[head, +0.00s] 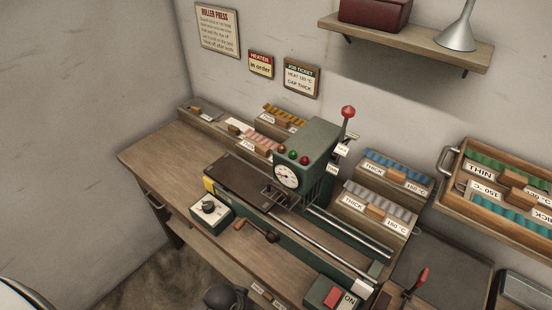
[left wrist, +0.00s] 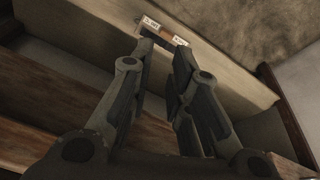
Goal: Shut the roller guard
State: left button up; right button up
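The green roller press (head: 318,150) stands on the wooden bench, with a round gauge (head: 286,176) on its face. A dark barred frame, which looks like the roller guard (head: 281,196), sits just below the gauge over the bed. It is too small to tell how far it is swung open. My left gripper (left wrist: 163,52) shows in the left wrist view with its two fingers apart and nothing between them. Beyond its tips is a small labelled bin with a brown block (left wrist: 167,35). My right gripper is not in view.
A red-knobbed lever (head: 347,112) rises behind the press. A knob box (head: 211,209) and a red ON switch (head: 334,296) sit along its front. Labelled tape racks (head: 372,208) and a wooden tray (head: 447,167) stand to the right. The bench's left end (head: 150,155) is clear.

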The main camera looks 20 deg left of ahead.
pick_arm(q)
jog(key=w+d+r+n+h+p, duration=0.1)
jog(key=w+d+r+p, duration=0.1)
jog(key=r, duration=0.8)
jog(key=w+d+r+p, duration=0.1)
jog(key=w+r+p, duration=0.15)
jog(key=r, duration=0.75)
notch_tip(320, 180, up, 24)
jog(key=n+g+y+p, duration=0.1)
jog(key=n+p, duration=0.1)
jog(key=n, duration=1.1)
send_over(276, 186)
jog(key=s, duration=0.1)
jog(key=shift+y, duration=0.3)
jog(key=f, duration=0.2)
jog(key=f+p, duration=0.1)
jog(key=f, duration=0.2)
jog(key=f+p, duration=0.1)
jog(key=f, duration=0.1)
jog(key=shift+w+f, duration=0.35)
jog(key=shift+w, duration=0.05)
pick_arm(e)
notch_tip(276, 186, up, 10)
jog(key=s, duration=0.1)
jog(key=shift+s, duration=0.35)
pick_arm(q)
grip_shut()
